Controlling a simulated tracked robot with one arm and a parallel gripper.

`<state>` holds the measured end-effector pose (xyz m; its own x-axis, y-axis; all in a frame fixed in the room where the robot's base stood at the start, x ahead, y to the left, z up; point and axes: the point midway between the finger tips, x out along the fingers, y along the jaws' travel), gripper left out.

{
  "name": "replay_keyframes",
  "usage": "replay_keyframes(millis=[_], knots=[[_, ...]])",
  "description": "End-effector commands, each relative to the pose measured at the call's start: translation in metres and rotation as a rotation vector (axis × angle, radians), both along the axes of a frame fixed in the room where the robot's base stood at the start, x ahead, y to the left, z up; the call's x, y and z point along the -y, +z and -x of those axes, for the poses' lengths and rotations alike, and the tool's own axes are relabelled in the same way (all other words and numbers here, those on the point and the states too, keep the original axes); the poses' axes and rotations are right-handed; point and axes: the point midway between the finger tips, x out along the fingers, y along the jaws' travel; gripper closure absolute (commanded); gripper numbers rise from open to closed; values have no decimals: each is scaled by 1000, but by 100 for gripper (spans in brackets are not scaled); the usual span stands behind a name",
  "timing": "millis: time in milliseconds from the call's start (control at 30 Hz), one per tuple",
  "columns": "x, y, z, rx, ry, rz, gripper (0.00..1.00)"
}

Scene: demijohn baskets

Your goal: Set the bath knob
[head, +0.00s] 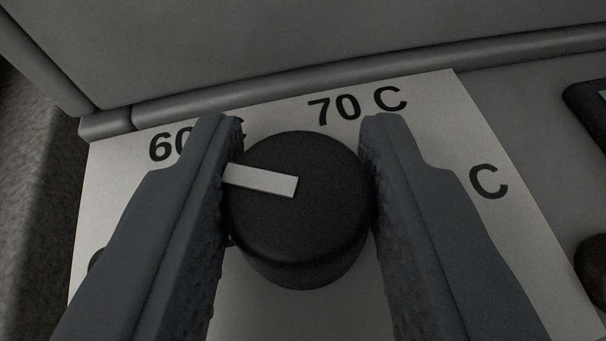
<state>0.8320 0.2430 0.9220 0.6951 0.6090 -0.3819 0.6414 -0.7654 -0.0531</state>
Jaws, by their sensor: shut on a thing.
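The bath knob (302,225) is a round black knob in the middle of the head view, with a white pointer bar (262,181) on its face. The bar points left and slightly up, toward the side of the "60" mark. My gripper (300,165) is shut on the knob, one finger against its left side and one against its right. The knob sits on a white dial plate (270,128) marked "60", "70 C" and, at the right, a partly hidden "C". The left finger covers the end of the "60" label, and the right finger hides the number before the right "C".
A grey panel with a rounded ledge (330,83) runs behind the plate. A dark framed part (588,112) and a dark round part (593,262) are cut off at the right edge. A rough brownish surface (30,190) lies at the far left.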

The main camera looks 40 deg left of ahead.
Motion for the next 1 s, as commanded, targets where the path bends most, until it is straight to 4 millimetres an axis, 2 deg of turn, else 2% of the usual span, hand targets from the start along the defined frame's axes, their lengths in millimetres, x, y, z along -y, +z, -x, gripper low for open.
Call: replay_keyframes(millis=[333, 1000], knots=[[-4, 4, 2, -2, -207, 1, 92], [-3, 5, 1, -3, -454, 5, 92]])
